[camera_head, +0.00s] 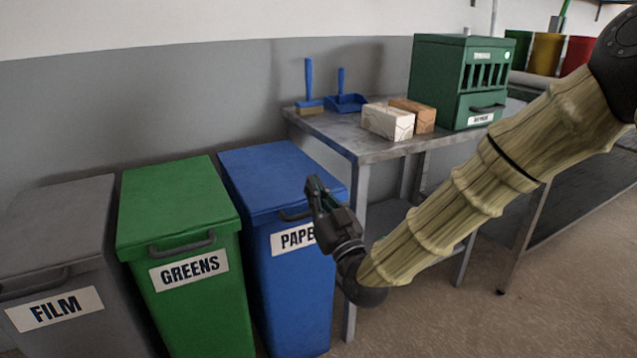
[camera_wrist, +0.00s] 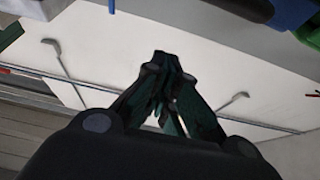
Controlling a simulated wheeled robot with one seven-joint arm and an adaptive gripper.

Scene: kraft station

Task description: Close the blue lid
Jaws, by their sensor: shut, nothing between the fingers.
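The blue lid (camera_head: 278,178) lies flat on top of the blue bin (camera_head: 290,285), which has a white label reading "PAPE", its end hidden by my gripper. The lid looks shut, with a dark handle (camera_head: 293,215) at its front edge. My gripper (camera_head: 314,186) is in front of the lid's right front part in the head view, fingers pointing up. Whether it touches the lid or handle I cannot tell. In the wrist view my gripper (camera_wrist: 168,85) has its fingers together and empty, against a pale background.
A green bin (camera_head: 200,300) labelled "GREENS" and a grey bin (camera_head: 75,300) labelled "FILM" stand to the left, lids shut. A metal table (camera_head: 345,138) on the right holds a blue brush (camera_head: 309,85), a dustpan (camera_head: 345,100), two wrapped blocks (camera_head: 388,121) and a green cabinet (camera_head: 437,80).

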